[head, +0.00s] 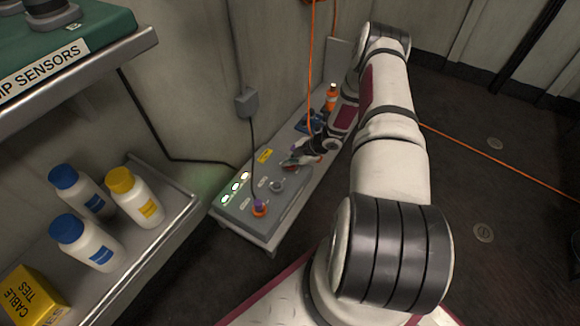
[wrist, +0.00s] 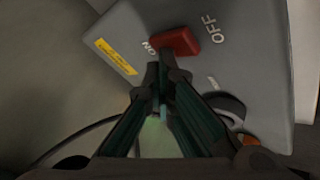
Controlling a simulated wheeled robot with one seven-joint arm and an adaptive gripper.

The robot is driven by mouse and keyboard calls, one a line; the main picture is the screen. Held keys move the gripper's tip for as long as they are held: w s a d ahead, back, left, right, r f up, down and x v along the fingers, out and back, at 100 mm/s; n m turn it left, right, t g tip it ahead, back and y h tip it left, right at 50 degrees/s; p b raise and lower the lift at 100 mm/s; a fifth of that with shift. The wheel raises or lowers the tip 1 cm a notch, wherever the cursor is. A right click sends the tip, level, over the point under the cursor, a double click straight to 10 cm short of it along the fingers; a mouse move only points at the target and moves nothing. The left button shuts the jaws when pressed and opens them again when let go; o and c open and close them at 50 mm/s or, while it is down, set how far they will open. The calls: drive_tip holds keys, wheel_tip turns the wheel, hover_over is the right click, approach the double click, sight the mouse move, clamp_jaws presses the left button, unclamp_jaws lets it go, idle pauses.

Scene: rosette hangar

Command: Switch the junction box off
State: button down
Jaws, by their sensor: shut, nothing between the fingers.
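The junction box (head: 262,190) is a grey box on a low bench along the wall in the head view. Its grey face (wrist: 255,70) fills much of the wrist view. A red switch (wrist: 179,41) sits there between an ON label on its left and an OFF label on its right. My gripper (wrist: 163,60) is shut and empty. Its fingertips overlap the lower left edge of the red switch, at the ON end; I cannot tell whether they touch. In the head view my gripper (head: 298,159) is over the box's far part and hides most of the switch.
A metal shelf (head: 165,225) with several bottles is at left. The floor at right is clear except an orange cable.

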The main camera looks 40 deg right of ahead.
drive_tip(key=shift+s+d+f, duration=0.1)
drive_tip(key=shift+s+f, duration=0.2)
drive_tip(key=shift+s, duration=0.05)
drive_tip(key=shift+r, duration=0.2)
drive_tip(key=shift+w+a+r+p, duration=0.2)
drive_tip(key=shift+r+p, duration=0.7)
drive_tip(key=shift+r, duration=0.45)
drive_tip(key=shift+w+a+r+p, duration=0.1)
drive_tip(key=shift+w+r+p, duration=0.1)
drive_tip(key=shift+r+p, duration=0.95)
drive_tip(key=shift+r+b, duration=0.2)
drive_tip(key=shift+b, duration=0.1)
drive_tip(key=shift+w+d, duration=0.1)
